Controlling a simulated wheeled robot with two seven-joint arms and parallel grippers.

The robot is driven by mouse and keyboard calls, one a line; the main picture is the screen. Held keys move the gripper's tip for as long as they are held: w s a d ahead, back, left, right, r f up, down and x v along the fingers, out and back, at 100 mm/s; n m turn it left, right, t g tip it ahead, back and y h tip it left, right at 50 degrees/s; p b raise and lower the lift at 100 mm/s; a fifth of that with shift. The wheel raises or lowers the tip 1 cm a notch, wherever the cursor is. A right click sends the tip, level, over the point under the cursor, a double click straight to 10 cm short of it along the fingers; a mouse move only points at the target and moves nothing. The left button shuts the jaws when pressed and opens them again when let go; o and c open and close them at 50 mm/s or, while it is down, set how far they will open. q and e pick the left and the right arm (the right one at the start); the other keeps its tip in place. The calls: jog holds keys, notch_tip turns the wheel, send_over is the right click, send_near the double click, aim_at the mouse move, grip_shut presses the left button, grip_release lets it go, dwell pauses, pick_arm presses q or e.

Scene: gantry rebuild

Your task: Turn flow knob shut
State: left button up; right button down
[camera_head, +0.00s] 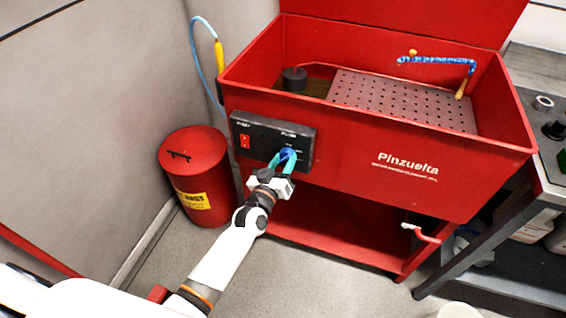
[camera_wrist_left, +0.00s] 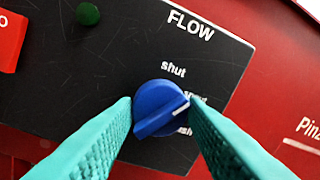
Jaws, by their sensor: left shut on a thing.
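The blue flow knob (camera_head: 288,154) is on the black control panel (camera_head: 262,133) at the front left of the red parts washer. In the left wrist view the knob (camera_wrist_left: 157,97) sits below the word FLOW. Its white mark points right, towards a middle label partly covered by a finger. The label "shut" is above it, and a lower label is mostly hidden. My left gripper (camera_head: 282,163) is shut on the knob, with a teal finger on either side. My right gripper is not in view.
A red switch (camera_head: 245,141) and a green round light (camera_wrist_left: 88,14) are also on the panel. A red lidded bin (camera_head: 195,182) stands left of the washer (camera_head: 345,153). A pipe with a valve (camera_head: 421,232) sticks out at lower right. Floor in front is mostly clear.

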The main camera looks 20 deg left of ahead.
pick_arm(q)
jog(key=n, duration=0.5)
jog(key=shift+f+t+b, duration=0.1)
jog(key=shift+t+b, duration=0.2)
jog(key=shift+b, duration=0.1)
jog(key=shift+n+y, duration=0.3)
jog(key=shift+n, duration=0.7)
jog(key=o, duration=1)
jog(key=shift+c, duration=0.2)
jog(key=shift+s, duration=0.1)
jog(key=s, duration=1.1)
jog(key=shift+s+a+f, duration=0.4)
